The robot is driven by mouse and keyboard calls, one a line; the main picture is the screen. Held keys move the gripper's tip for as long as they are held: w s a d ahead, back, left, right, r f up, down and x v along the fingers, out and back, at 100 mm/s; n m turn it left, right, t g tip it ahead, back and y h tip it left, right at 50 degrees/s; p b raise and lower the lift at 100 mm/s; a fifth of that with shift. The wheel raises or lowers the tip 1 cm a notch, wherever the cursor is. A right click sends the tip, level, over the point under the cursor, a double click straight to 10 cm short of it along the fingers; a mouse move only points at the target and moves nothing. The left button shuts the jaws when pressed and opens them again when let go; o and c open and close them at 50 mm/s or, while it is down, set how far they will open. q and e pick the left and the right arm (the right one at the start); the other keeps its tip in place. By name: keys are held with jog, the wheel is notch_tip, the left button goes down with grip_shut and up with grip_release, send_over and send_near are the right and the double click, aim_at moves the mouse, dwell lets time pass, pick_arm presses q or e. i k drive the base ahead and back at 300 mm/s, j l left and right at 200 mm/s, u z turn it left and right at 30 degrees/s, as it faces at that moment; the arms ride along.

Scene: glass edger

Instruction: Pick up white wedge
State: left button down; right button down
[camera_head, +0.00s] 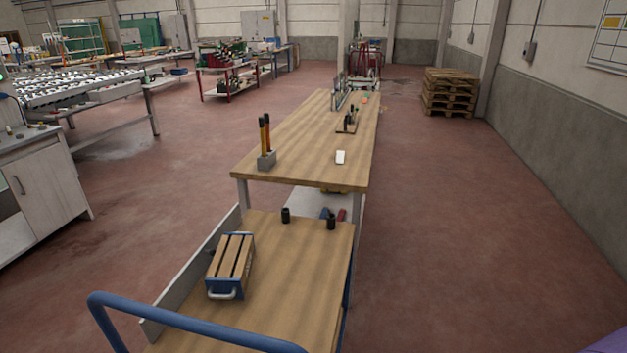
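A small white block, which looks like the white wedge (340,157), lies on the long wooden workbench (300,148) near its front right edge. Nothing touches it. It is too small to make out its slope. Neither of my grippers shows in the head view.
A grey holder with upright tools (266,155) stands left of the white block; a dark tool on a board (347,122) lies behind it. A wooden-topped cart (290,285) with a blue handle (190,325) and slatted box (231,263) stands before the bench.

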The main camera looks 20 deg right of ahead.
aim_at(340, 158)
jog(key=k+l, duration=0.1)
jog(key=l, duration=0.3)
jog(key=k+l, duration=0.1)
jog(key=l, duration=0.35)
jog(key=k+l, duration=0.1)
jog(key=l, duration=0.3)
jog(key=i+l, duration=0.1)
jog(key=l, duration=0.25)
jog(key=i+l+u, duration=0.1)
jog(key=l, duration=0.65)
jog(key=i+l, duration=0.2)
jog(key=l, duration=0.15)
jog(key=i+l, duration=0.25)
jog(key=i+l+u, duration=0.1)
jog(key=l, duration=0.35)
jog(key=i, duration=0.1)
